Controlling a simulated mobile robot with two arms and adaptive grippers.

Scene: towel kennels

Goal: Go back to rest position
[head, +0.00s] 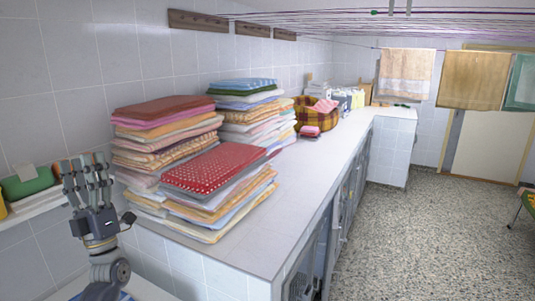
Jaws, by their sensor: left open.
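My left gripper (88,182) is at the lower left of the head view. Its fingers point up and stand apart, with nothing between them. It is in front of and to the left of the stacked towels, and I see a gap between it and the red dotted towel (214,167). My right gripper does not show in this view.
A white tiled counter (265,235) runs from the front to the back, bearing several piles of folded towels (165,130) and a plaid pet bed (312,116). A green item (28,182) lies on a ledge at left. Speckled floor (425,235) at right is clear.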

